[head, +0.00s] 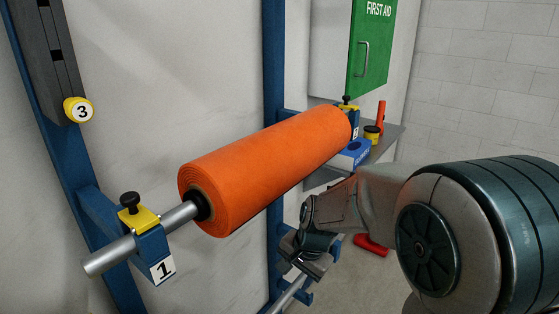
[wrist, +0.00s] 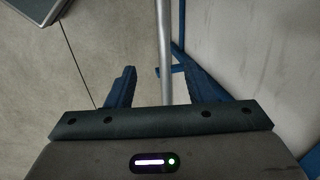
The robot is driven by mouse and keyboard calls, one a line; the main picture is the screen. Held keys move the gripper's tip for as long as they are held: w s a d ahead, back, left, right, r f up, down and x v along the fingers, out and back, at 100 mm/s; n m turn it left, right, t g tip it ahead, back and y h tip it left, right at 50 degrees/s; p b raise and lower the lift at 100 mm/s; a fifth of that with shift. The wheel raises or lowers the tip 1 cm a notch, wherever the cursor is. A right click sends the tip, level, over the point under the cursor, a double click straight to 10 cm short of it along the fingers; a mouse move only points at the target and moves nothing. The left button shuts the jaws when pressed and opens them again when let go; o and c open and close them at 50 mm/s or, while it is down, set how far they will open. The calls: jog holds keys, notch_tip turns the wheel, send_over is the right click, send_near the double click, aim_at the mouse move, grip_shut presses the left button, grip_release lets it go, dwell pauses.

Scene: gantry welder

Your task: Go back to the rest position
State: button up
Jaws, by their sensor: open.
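My gripper (wrist: 162,88) shows in the wrist view with its two blue fingers spread apart and nothing clamped between them. A bare grey bar (wrist: 165,50) runs down the picture behind the gap; I cannot tell how far beyond the fingers it lies. In the head view my arm reaches in from the right, and the gripper end (head: 303,262) points down below the orange roll (head: 265,170), in front of the blue post. The fingertips are hard to make out there.
The orange roll sits on a steel shaft (head: 110,255) held by a blue bracket marked 1 (head: 152,250). A grey shelf (head: 385,145) holds a blue item and small containers. A green first aid cabinet (head: 370,50) hangs behind. A red object (head: 371,245) lies on the floor.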

jog(key=s+d+r+n+h+p, duration=0.1)
jog(key=s+d+r+n+p, duration=0.1)
jog(key=s+d+r, duration=0.3)
jog(key=s+d+r+n+t+h+p, duration=0.1)
jog(key=s+d+r+n+p, duration=0.2)
jog(key=s, duration=0.8)
notch_tip(320, 180, up, 5)
jog(key=d+n, duration=0.2)
jog(key=shift+d, duration=0.3)
jog(key=shift+f, duration=0.1)
jog(key=shift+c, duration=0.3)
jog(key=shift+c, duration=1)
jog(key=shift+a, duration=0.15)
